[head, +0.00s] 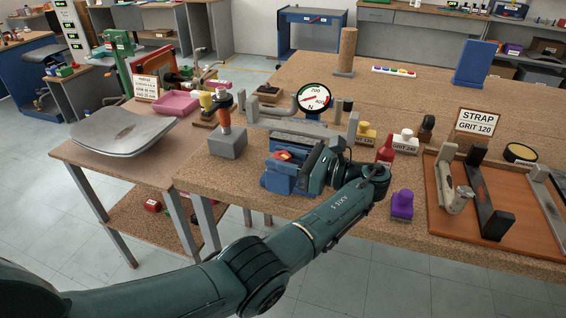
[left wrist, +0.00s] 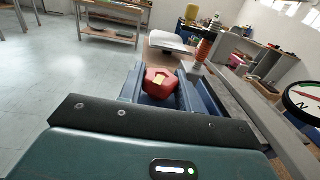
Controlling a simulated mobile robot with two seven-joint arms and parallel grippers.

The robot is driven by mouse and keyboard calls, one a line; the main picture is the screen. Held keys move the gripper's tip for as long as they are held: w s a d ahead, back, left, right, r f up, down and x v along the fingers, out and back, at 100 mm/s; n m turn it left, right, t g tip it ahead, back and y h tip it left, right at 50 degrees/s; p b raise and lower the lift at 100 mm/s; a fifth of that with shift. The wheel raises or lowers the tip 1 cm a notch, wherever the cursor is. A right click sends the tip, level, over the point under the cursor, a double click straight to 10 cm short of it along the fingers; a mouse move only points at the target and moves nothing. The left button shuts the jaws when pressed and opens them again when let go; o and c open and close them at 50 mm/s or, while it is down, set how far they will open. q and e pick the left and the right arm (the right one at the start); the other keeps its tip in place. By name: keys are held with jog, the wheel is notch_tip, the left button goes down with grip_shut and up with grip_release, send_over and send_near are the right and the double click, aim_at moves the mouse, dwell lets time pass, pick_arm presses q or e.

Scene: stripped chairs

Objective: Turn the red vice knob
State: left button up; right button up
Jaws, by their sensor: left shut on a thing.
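The red vice knob (head: 284,156) sits on the blue vice (head: 278,184) near the front edge of the workbench. In the left wrist view the red knob (left wrist: 160,82) shows just beyond my gripper's dark palm edge, with a pale yellow mark on top. My left gripper (head: 296,162) reaches in from the right of the vice and is shut on the knob. Its fingertips are mostly hidden. My right gripper is not in view.
A round force dial (head: 313,98) stands behind the vice. An orange-handled tool on a grey block (head: 228,142) is to the left. A wooden tray (head: 520,225) lies farther right.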

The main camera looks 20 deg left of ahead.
pick_arm(q)
jog(key=shift+w+r, duration=0.25)
jog(key=shift+r, duration=0.05)
jog(key=o, duration=0.7)
jog(key=shift+o, duration=1.3)
jog(key=shift+w+f, duration=0.1)
jog(key=shift+f, duration=0.05)
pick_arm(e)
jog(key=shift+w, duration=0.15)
pick_arm(q)
jog(key=shift+f, duration=0.1)
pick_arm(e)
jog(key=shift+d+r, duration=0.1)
